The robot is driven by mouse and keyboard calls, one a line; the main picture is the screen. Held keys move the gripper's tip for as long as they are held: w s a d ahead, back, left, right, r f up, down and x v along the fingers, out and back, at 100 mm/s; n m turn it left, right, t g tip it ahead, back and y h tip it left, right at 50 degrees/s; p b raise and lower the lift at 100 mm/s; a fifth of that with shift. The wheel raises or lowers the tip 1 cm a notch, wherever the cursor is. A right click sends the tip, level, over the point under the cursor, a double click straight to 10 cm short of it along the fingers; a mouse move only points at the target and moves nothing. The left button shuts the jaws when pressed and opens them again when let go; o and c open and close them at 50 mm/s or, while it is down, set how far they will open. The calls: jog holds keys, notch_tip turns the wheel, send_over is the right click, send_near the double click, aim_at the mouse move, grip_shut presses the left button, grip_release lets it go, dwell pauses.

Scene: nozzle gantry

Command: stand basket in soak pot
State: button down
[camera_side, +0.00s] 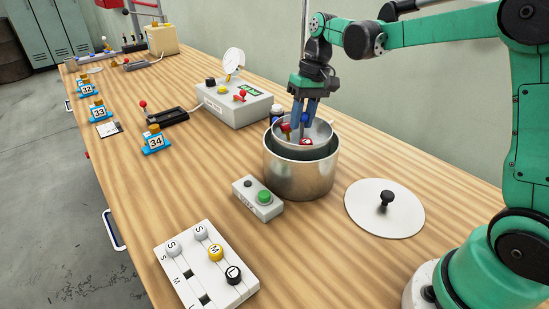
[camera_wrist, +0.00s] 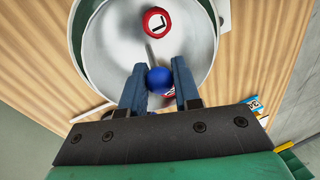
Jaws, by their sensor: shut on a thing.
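The soak pot (camera_side: 298,178) is a round metal pot standing on the bench. The pale grey basket (camera_side: 322,131) is at the pot's mouth, its rim above the pot's rim and its lower part inside. Whether it touches the pot's bottom is hidden. My gripper (camera_side: 304,121) points down and is shut on the basket's blue ball handle (camera_side: 305,117), which shows between the fingers in the wrist view (camera_wrist: 158,79). A red nozzle marked L (camera_wrist: 155,22) lies in the basket, and another red piece is partly hidden behind the ball.
A white lid (camera_side: 384,212) with a black knob lies right of the pot. A button box (camera_side: 258,198) is close at its left front. A nozzle rack (camera_side: 205,268) is nearer the camera. A control box (camera_side: 236,104) stands behind left.

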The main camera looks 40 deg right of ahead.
jog(key=shift+f, duration=3.45)
jog(key=c, duration=0.5)
grip_release()
jog(key=shift+c, duration=0.2)
jog(key=shift+r, duration=0.1)
jog(key=shift+r, duration=3.4)
